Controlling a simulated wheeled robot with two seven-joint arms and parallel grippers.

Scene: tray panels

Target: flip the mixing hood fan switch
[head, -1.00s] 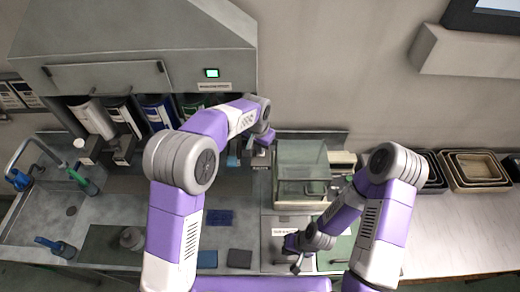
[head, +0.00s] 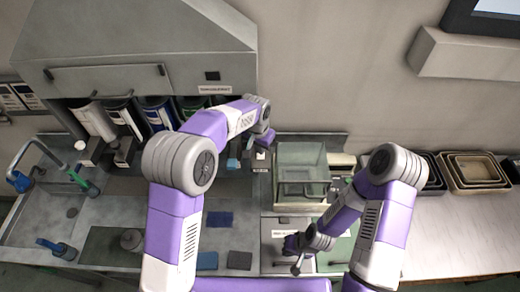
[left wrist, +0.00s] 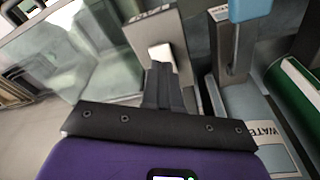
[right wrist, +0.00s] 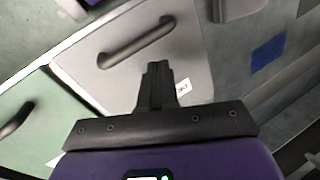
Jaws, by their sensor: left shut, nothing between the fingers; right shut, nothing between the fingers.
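The mixing hood (head: 130,40) is the grey housing at the upper left in the head view. The small panel (head: 212,76) on its front is dark. A grey switch plate with a white rocker switch (left wrist: 162,56) shows in the left wrist view, and the rocker also shows in the head view (head: 261,155). My left gripper (left wrist: 160,72) is shut and empty, its tips at the rocker's lower edge; I cannot tell whether they touch. My right gripper (right wrist: 157,72) is shut and empty over the grey lidded panel with a handle (right wrist: 140,50).
A glass-sided box (head: 302,175) stands right of the switch. Several bottles, one a green cylinder (left wrist: 298,88), and a blue-topped lever (left wrist: 248,10) are close to the left gripper. Nested trays (head: 475,170) stand at the right; the counter (head: 450,230) before them is clear.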

